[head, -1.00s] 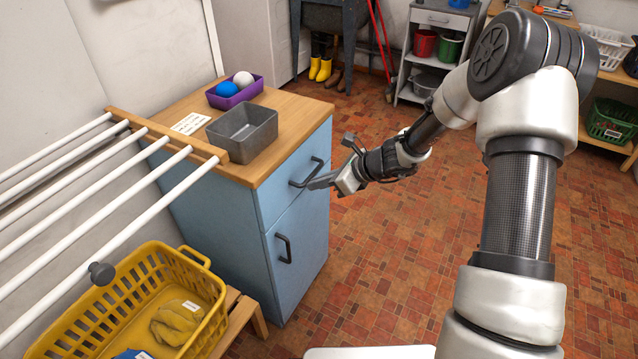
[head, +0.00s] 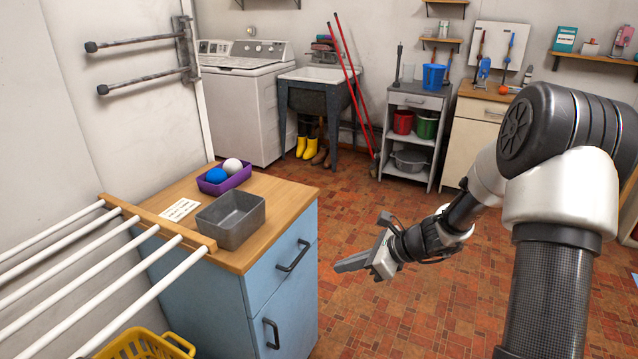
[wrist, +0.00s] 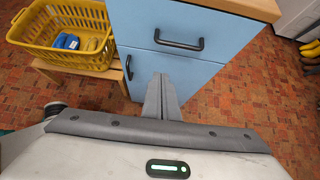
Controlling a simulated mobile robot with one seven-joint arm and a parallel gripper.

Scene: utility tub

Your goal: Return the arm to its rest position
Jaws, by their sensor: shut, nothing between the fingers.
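My gripper (head: 352,264) is shut and empty in the head view. It hangs in the air to the right of the blue cabinet, over the tiled floor, apart from the drawer handle (head: 293,256). My arm reaches in from the right side of the picture. In the wrist view the closed fingers (wrist: 162,97) point at the front of the blue cabinet (wrist: 200,65), below the upper handle (wrist: 178,40). The cabinet's drawer and door look shut.
On the cabinet's wooden top stand a grey bin (head: 231,222) and a purple tray (head: 224,182) with a blue and a white ball. White drying rails (head: 90,262) jut out at left, above a yellow basket (head: 135,345). The floor (head: 350,215) around my gripper is clear.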

